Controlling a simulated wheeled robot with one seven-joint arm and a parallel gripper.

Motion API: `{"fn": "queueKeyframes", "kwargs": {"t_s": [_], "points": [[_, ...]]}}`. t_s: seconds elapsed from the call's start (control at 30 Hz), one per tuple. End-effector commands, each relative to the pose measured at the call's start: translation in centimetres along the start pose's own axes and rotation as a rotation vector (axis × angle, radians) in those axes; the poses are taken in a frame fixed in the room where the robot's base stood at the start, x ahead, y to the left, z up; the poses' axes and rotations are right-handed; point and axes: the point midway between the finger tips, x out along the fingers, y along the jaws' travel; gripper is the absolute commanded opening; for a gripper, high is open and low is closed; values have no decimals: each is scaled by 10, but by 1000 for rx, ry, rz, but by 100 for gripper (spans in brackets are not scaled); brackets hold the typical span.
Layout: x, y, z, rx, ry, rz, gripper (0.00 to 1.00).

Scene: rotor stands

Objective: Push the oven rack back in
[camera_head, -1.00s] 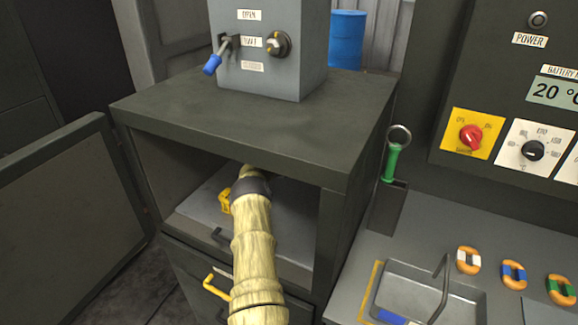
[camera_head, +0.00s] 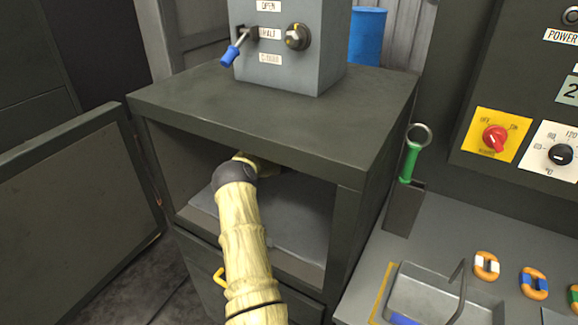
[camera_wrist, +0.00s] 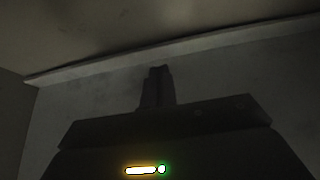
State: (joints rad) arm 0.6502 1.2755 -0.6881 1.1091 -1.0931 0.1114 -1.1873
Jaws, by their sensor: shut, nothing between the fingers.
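The oven is a dark cabinet (camera_head: 160,97) with its left-hinged door (camera_head: 65,185) standing open. Inside it a flat grey rack (camera_head: 305,228) lies level near the bottom of the opening. My arm crosses its left part and hides some of its front edge. My arm reaches through the opening, and the gripper is hidden inside in the head view. In the wrist view my gripper (camera_wrist: 158,75) is shut and empty, a dark shape pointing at a plain grey wall. I cannot tell whether it touches the rack or the wall.
The cabinet top and side wall bound the opening closely. A grey control box (camera_head: 285,60) with a blue-tipped lever stands on top. A yellow handle (camera_head: 219,277) juts out below. To the right are a green-handled tool (camera_head: 411,160) and a metal tray (camera_head: 440,290).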

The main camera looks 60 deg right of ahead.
Motion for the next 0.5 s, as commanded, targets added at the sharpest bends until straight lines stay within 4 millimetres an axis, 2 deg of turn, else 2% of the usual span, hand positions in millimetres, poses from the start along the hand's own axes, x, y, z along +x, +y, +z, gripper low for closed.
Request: {"fn": "queueKeyframes", "kwargs": {"t_s": [0.5], "points": [[-68, -1, -4, 4, 2, -4, 0]]}}
